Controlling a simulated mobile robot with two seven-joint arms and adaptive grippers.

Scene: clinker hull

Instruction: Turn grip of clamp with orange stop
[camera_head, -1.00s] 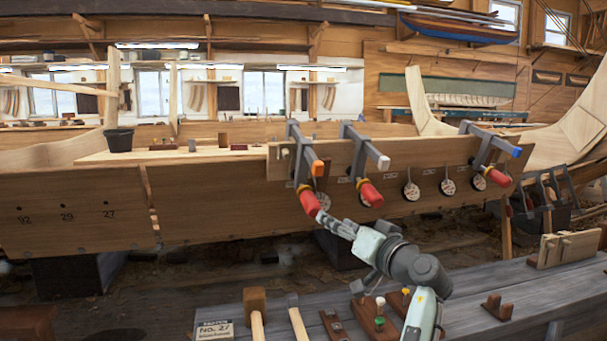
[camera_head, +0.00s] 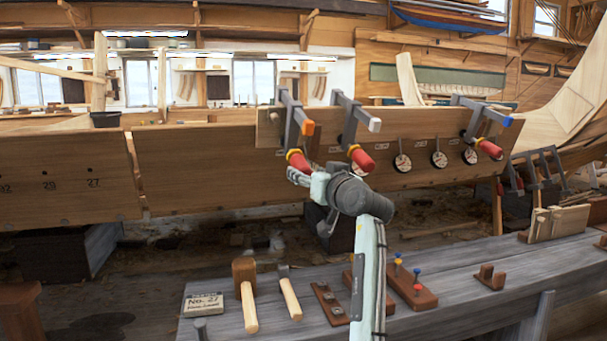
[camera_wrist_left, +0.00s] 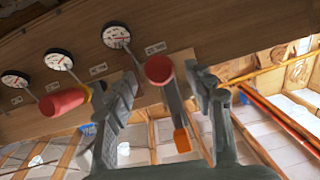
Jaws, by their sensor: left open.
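The clamp with the orange stop (camera_head: 308,128) is the leftmost of three clamps on the hull plank. Its red grip (camera_head: 297,159) hangs below the bar, its lower end partly hidden by my left gripper (camera_head: 297,176). In the left wrist view, the round end of the red grip (camera_wrist_left: 158,69) appears between the two spread fingers of the left gripper (camera_wrist_left: 163,80), with the orange stop (camera_wrist_left: 182,140) beyond. The left gripper is open. Whether a finger touches the grip is unclear. My right gripper is not in view.
The white-stop clamp (camera_head: 374,125) stands close on the right, its red grip (camera_head: 361,158) near my wrist. The blue-stop clamp (camera_head: 506,122) is farther right. Round dials (camera_head: 402,163) hang along the plank. A bench (camera_head: 450,270) with mallets and blocks lies below.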

